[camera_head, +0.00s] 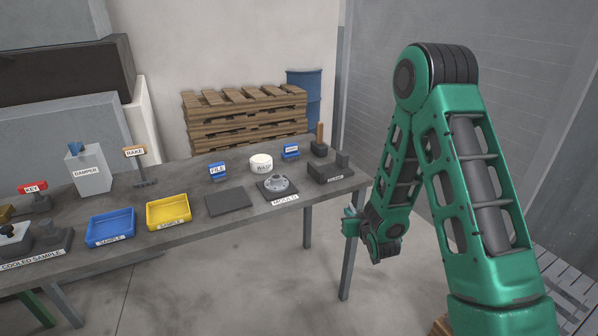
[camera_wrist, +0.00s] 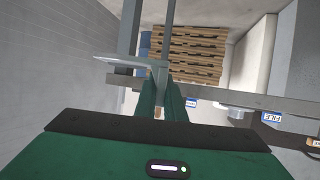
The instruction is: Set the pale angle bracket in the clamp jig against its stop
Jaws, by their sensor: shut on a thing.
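My gripper (camera_head: 352,222) hangs in front of the table's right end, lower than the tabletop in the head view. In the wrist view its green fingers (camera_wrist: 163,98) are closed together on the pale angle bracket (camera_wrist: 128,63). A thin flat leg of the bracket reaches to the left of the fingertips, and a short part shows between them. The bracket cannot be made out in the head view.
The table (camera_head: 190,235) carries a mould plate (camera_head: 278,186), a dark flat plate (camera_head: 229,202), a white round tub (camera_head: 261,163), yellow (camera_head: 168,212) and blue (camera_head: 110,228) trays. A dark block with a wooden handle (camera_head: 319,140) stands behind the jig. Pallets (camera_head: 245,118) stand behind.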

